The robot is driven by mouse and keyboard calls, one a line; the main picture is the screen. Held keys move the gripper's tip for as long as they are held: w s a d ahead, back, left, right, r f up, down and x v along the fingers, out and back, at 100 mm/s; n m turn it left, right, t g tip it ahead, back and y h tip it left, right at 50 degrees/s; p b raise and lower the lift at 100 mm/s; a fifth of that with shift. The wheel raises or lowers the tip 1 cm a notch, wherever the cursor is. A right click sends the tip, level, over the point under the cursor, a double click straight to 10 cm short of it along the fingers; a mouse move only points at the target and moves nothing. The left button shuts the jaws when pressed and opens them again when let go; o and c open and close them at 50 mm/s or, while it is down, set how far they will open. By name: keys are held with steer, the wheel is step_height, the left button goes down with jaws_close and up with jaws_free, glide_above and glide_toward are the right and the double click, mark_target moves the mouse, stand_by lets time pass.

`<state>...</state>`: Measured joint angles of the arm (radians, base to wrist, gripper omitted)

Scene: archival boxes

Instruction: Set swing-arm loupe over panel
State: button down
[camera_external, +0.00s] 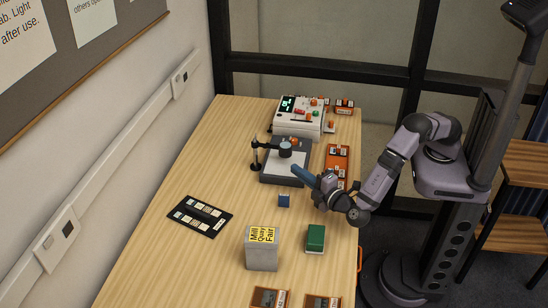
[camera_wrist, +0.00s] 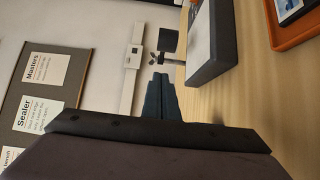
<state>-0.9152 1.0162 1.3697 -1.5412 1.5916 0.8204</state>
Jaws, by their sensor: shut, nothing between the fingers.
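The swing-arm loupe has a black cylindrical head (camera_external: 285,146) on a horizontal arm from a black post (camera_external: 255,158). In the external view the head appears above the dark-edged flat panel (camera_external: 271,177), towards its back; exact alignment is unclear. The loupe head (camera_wrist: 168,41) and the panel's dark side (camera_wrist: 213,55) also show in the wrist view. My gripper (camera_external: 295,168) has its blue fingers together and empty, near the panel's front right part. In the wrist view the fingertips (camera_wrist: 160,78) point towards the loupe arm; I cannot tell whether they touch it.
A white device with a display (camera_external: 299,118) stands behind the panel. Orange trays (camera_external: 338,160) lie to its right. Nearer are a small blue block (camera_external: 284,201), a grey box (camera_external: 262,258), a green box (camera_external: 315,239) and a dark swatch card (camera_external: 200,216). The table's left side is mostly clear.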

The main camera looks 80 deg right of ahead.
mark_target(288, 152)
steer(key=w+d, duration=0.1)
steer(key=w+d+p, duration=0.1)
steer(key=d, duration=0.1)
steer(key=w+d+p, duration=0.1)
steer(key=d, duration=0.1)
steer(key=shift+w+d+r, duration=0.1)
steer(key=shift+w+d, duration=0.05)
steer(key=shift+w, duration=0.05)
steer(key=shift+w+d+p, duration=0.1)
steer(key=shift+d+p, duration=0.2)
steer(key=shift+d, duration=0.35)
steer(key=shift+d, duration=0.1)
steer(key=shift+d+f+b, duration=0.2)
steer(key=shift+d+b, duration=0.05)
steer(key=shift+b, duration=0.15)
steer(key=shift+s+d+r, duration=0.1)
steer(key=shift+s+d, duration=0.1)
steer(key=shift+d, duration=0.35)
